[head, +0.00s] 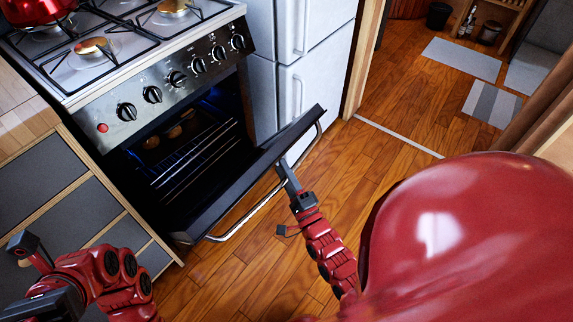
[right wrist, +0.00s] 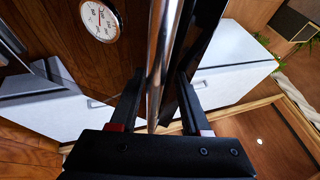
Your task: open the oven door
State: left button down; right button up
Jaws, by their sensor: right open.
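The oven (head: 170,90) stands at the upper left in the head view. Its dark oven door (head: 250,165) is hinged down part way and tilts outward, showing the lit racks (head: 190,155) inside. A silver handle bar (head: 245,217) runs along the door's outer side. My right gripper (head: 284,170) is at the handle's middle. In the right wrist view its two fingers (right wrist: 158,98) are apart with the handle bar (right wrist: 165,55) between them; firm contact is not visible. My left gripper (head: 35,262) is at the lower left, away from the door; its jaw opening is unclear.
A white fridge (head: 305,85) stands right of the oven. Grey drawers (head: 75,215) are at the left. A red pot (head: 35,10) sits on the stove top. Wooden floor (head: 400,140) is clear to the right, with grey mats (head: 462,58) beyond the doorway.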

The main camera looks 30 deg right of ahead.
jog(key=shift+s, duration=0.1)
jog(key=b+v, duration=0.2)
jog(key=v, duration=1.8)
jog(key=shift+f, duration=0.2)
dwell(0.6)
jog(key=shift+a, duration=0.1)
